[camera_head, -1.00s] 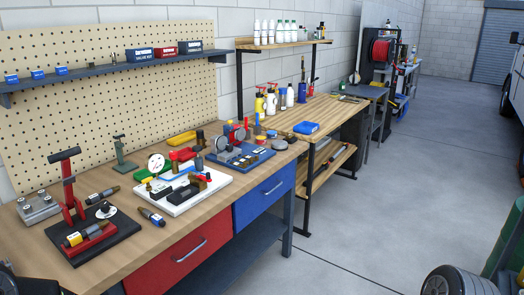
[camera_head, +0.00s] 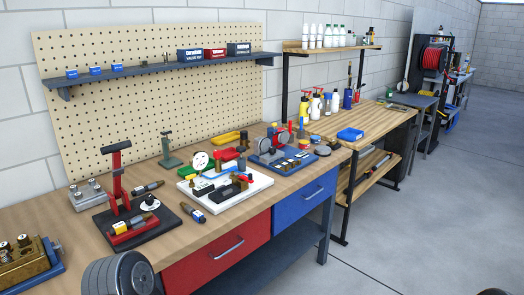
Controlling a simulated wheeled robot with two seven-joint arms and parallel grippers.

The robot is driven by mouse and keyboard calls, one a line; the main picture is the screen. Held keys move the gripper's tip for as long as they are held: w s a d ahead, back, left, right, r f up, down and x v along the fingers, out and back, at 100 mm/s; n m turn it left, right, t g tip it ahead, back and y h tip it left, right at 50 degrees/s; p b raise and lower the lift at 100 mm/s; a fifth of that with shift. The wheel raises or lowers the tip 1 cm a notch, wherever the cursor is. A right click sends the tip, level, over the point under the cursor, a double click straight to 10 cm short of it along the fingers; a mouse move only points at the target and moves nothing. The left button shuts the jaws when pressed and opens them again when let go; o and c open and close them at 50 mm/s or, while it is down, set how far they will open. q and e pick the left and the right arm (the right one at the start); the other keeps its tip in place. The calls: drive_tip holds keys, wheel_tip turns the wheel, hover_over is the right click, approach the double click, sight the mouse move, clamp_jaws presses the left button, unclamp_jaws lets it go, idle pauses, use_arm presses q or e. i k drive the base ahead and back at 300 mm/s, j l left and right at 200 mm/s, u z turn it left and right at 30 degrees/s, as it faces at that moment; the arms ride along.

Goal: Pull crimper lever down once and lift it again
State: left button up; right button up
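The crimper is most likely the red tool (camera_head: 116,186) standing on a black base plate (camera_head: 160,230) at the left of the wooden bench. Its red upright rises from the plate and ends in a crosswise handle (camera_head: 116,147) at the top, so the lever looks raised. A dark cylinder with a yellow part (camera_head: 122,227) lies in the red cradle at its foot. Neither of my grippers shows in the head view. A dark ribbed round part, probably my own arm, shows at the bottom left.
A grey metal block (camera_head: 88,196) sits left of the crimper, and a brass block (camera_head: 28,262) on a blue base at the bench's left end. Dark cartridges lie beside the plate. A white board (camera_head: 225,193) with parts and a green stand (camera_head: 170,152) are to the right.

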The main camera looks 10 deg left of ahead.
sight(116, 148)
drive_tip(key=u, duration=1.25)
